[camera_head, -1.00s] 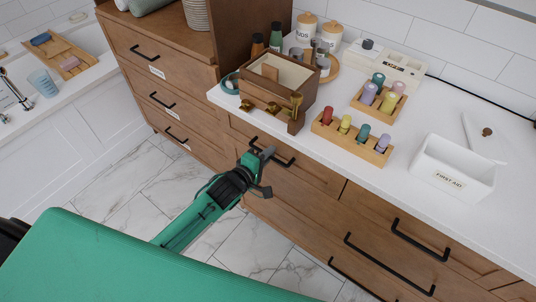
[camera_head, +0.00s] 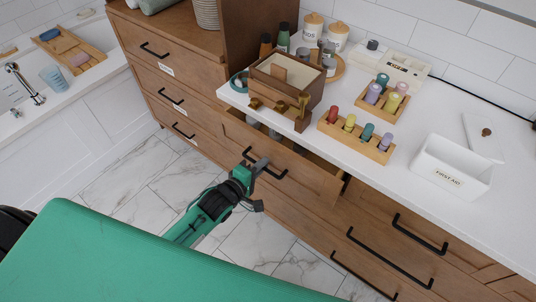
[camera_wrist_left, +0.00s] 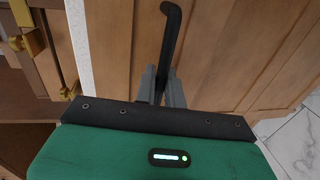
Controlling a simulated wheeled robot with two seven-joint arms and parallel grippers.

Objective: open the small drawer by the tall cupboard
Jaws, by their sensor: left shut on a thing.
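The small wooden drawer (camera_head: 300,169) beside the tall cupboard (camera_head: 180,65) stands partly open, pulled out from under the white counter. Some small items show inside it, too small to tell. Its black bar handle (camera_head: 276,172) is on the front. In the left wrist view, the fingers (camera_wrist_left: 160,88) close around the black handle (camera_wrist_left: 170,35) against the wooden front. My right gripper is not in view.
A wooden box (camera_head: 287,80) stands on the counter above the drawer, near the edge. A rack of coloured bottles (camera_head: 357,135) and a white first aid bin (camera_head: 450,165) stand to the right. The marble floor (camera_head: 130,180) in front is clear.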

